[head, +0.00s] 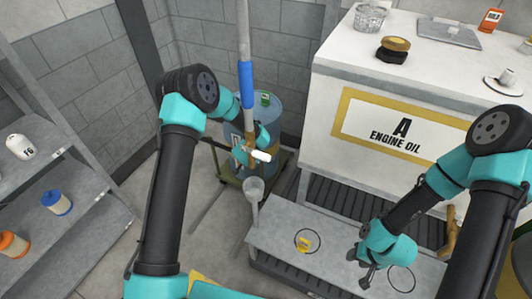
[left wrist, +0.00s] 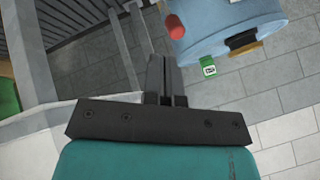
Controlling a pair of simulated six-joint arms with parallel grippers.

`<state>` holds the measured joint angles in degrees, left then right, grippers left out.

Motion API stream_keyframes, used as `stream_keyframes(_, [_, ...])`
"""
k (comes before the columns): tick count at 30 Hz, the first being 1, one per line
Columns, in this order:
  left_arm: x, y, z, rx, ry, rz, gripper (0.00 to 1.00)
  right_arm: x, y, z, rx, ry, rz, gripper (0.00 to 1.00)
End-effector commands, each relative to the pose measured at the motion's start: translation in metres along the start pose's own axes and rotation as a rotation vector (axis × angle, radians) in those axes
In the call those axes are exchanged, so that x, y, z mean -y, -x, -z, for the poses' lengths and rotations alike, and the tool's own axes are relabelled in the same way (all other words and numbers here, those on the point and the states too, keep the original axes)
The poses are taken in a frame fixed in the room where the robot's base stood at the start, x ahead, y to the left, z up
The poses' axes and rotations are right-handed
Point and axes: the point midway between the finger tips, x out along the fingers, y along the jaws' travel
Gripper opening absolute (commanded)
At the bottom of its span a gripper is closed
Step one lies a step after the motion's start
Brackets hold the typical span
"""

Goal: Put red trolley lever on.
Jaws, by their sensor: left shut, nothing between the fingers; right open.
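A red cylindrical piece, possibly the trolley lever's end (left wrist: 175,26), shows in the left wrist view against the blue drum (left wrist: 225,25). I cannot tell how it is attached. In the head view the blue drum (head: 266,108) stands on an olive trolley (head: 232,181), partly hidden by my left arm and a hanging pole. No red lever is clear there. My left gripper (left wrist: 166,62) is shut and empty, its tips below and left of the red piece. In the head view my left gripper (head: 245,152) is partly hidden near the drum. My right gripper (head: 364,268) is open and empty above the low grey bench.
A pole with a blue sleeve (head: 246,82) hangs in front of the drum. A funnel (head: 254,188) stands beside the low bench (head: 275,240). The white cabinet (head: 420,90) is at right. Shelves (head: 85,215) with filters stand at left.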

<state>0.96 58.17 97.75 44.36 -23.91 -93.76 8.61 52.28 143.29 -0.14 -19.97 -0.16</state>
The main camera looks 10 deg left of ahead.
Motion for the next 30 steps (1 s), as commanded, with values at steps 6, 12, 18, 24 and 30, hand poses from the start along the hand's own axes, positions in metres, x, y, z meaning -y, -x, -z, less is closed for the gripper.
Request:
stream_keyframes(6, [0.008,-0.004,0.012,-0.006,-0.052,0.026,0.0,0.0,0.0,0.0,0.0,0.0,0.0,0.43])
stream_keyframes(12, [0.008,-0.004,0.012,-0.006,-0.054,0.026,0.0,0.0,0.0,0.0,0.0,0.0,0.0,0.43])
stream_keyframes(18, [0.007,-0.007,0.012,-0.006,-0.053,0.026,0.0,0.0,0.0,0.0,0.0,0.0,0.0,0.43])
stream_keyframes(24, [0.007,-0.023,0.011,-0.005,-0.052,0.026,0.0,0.0,0.0,0.0,0.0,0.0,0.0,0.43])
stream_keyframes(30, [0.008,-0.054,0.011,-0.005,-0.052,0.026,0.0,0.0,0.0,0.0,0.0,0.0,0.0,0.43])
